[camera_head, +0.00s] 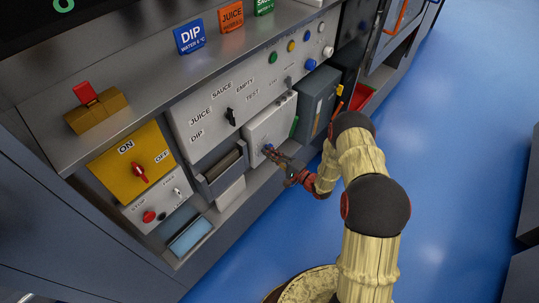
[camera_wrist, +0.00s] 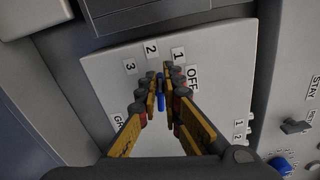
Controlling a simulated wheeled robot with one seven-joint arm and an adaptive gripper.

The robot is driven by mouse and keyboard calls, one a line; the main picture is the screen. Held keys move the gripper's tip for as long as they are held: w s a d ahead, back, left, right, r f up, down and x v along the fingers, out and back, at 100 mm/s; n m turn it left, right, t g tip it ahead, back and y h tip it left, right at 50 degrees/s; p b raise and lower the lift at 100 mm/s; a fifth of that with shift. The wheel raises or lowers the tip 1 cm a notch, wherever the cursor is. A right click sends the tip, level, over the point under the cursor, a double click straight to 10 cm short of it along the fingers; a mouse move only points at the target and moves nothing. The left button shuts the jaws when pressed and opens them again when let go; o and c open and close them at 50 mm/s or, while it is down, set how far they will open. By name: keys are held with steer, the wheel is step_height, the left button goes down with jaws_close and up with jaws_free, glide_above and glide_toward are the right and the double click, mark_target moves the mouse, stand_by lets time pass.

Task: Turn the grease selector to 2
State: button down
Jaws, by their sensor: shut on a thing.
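The grease selector is a blue knob (camera_wrist: 160,101) on a pale panel (camera_wrist: 100,72) with the labels 3, 2, 1 and OFF in an arc around its upper side. A label starting "GR" is partly hidden by the left finger. My gripper (camera_wrist: 162,92) is shut on the knob, one finger on each side. The knob's long side runs roughly up the picture, its upper end towards the 2 label (camera_wrist: 151,48); the fingers partly cover it, so its exact mark is unclear. In the head view, my gripper (camera_head: 272,154) is at the lower white box (camera_head: 258,130).
A neighbouring panel with a STAY label (camera_wrist: 314,87), a dark knob (camera_wrist: 296,127) and a blue knob (camera_wrist: 281,165) is close on the right in the wrist view. In the head view, an open drawer (camera_head: 222,172) is left of my gripper. The blue floor (camera_head: 450,160) is clear on the right.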

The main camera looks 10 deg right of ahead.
steer(key=shift+w+a+f+n+b, duration=0.15)
steer(key=shift+n+b, duration=0.25)
steer(key=shift+n, duration=0.5)
steer(key=c, duration=1.8)
jaws_free()
steer(key=shift+a, duration=0.1)
steer(key=shift+c, duration=0.2)
steer(key=v, duration=1.2)
steer(key=shift+f, duration=0.1)
